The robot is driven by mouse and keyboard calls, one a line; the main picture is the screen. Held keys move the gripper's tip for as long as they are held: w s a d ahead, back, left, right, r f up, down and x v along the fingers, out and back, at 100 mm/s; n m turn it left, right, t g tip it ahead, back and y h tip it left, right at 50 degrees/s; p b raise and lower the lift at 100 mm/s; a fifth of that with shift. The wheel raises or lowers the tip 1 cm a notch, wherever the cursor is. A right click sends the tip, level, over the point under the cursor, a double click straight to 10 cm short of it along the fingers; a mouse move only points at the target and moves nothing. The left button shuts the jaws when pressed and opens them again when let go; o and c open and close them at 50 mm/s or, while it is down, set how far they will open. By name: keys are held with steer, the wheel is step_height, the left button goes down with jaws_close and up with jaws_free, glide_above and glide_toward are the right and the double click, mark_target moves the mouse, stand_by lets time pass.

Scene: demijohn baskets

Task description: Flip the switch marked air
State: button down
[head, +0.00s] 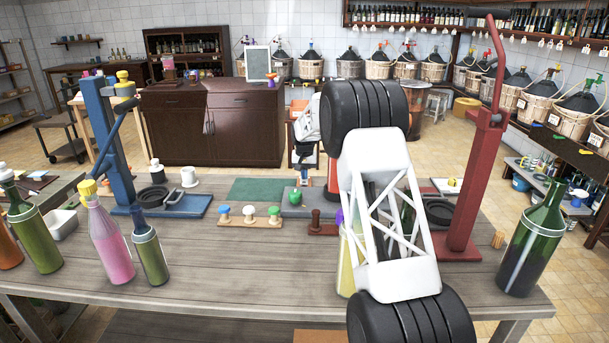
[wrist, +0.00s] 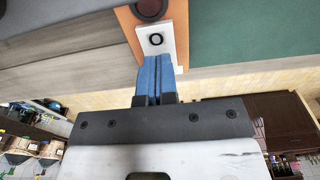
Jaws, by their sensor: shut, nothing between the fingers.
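In the wrist view a small white plate (wrist: 157,40) with a black ring mark sits on an orange board (wrist: 128,20). A dark red round part (wrist: 150,8) is beside it at the top edge. No word "air" is readable, and I cannot tell which part is the switch. My gripper (wrist: 155,62) is shut and empty, its blue fingertips at the plate's near edge; whether they touch is unclear. In the head view my gripper is small, over the far middle of the bench, and the plate cannot be made out there.
A green mat (head: 250,188) lies left of my gripper in the head view. A blue corking stand (head: 103,130) and a red one (head: 478,150) flank the bench. A board with mushroom-shaped knobs (head: 248,222) lies nearer. Bottles stand at left, including a pink one (head: 105,245).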

steer(key=shift+r, duration=0.15)
step_height(320, 180, up, 14)
steer(key=s, duration=0.1)
steer(key=shift+s+f, duration=0.25)
steer(key=shift+s, duration=0.1)
stand_by(0.5)
steer(key=shift+w+t, duration=0.3)
steer(key=shift+w, duration=0.25)
steer(key=shift+f, duration=0.15)
steer(key=f, duration=0.4)
steer(key=w+f, duration=0.1)
steer(key=f, duration=0.8)
steer(key=shift+w+f, duration=0.35)
